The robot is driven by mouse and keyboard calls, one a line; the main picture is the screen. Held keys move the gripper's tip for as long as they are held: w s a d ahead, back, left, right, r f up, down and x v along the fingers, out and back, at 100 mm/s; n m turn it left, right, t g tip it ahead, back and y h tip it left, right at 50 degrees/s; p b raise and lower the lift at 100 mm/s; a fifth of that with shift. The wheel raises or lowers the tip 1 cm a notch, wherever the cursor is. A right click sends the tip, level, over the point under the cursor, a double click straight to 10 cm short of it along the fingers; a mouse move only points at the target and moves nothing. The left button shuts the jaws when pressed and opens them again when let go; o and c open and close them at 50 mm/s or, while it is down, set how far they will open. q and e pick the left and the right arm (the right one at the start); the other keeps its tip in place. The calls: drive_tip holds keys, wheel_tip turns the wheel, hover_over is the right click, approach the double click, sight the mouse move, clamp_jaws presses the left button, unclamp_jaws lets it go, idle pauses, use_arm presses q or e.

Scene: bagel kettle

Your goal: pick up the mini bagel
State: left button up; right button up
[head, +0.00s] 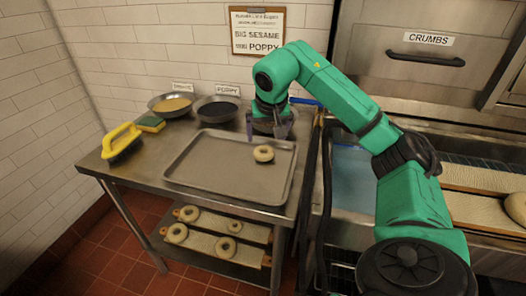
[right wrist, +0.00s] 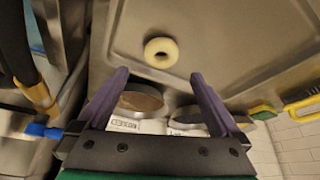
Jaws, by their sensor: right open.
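A small pale ring-shaped bagel (head: 263,153) lies alone on the right part of a metal tray (head: 207,172) on the table. It also shows in the right wrist view (right wrist: 160,52), ahead of and between my fingertips, apart from both. My right gripper (head: 268,136) is open and empty, pointing down over the tray's back right edge, just behind the bagel. Its two purple-grey fingers (right wrist: 160,74) are spread wide in the right wrist view. My left gripper is not in view.
Behind the tray stand a sesame bowl (head: 171,103) and a poppy bowl (head: 217,109). A yellow-handled brush (head: 122,140) and a sponge (head: 151,124) lie at the left. Several bagels rest on boards (head: 210,243) on the lower shelf. A water-filled basin (head: 353,180) is at right.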

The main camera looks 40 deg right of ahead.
sight(264, 149)
drive_tip(key=x, duration=0.4)
drive_tip(key=shift+w+d+f, duration=0.1)
drive_tip(key=shift+d, duration=0.1)
drive_tip(key=x, duration=0.5)
drive_tip(key=shift+w+a+f, duration=0.15)
drive_tip(key=shift+w, duration=0.05)
drive_tip(key=shift+f, duration=0.15)
drive_tip(key=shift+w, duration=0.1)
drive_tip(key=shift+c, duration=0.9)
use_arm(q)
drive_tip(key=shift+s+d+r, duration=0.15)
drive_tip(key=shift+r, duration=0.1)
use_arm(e)
drive_tip(key=c, duration=0.9)
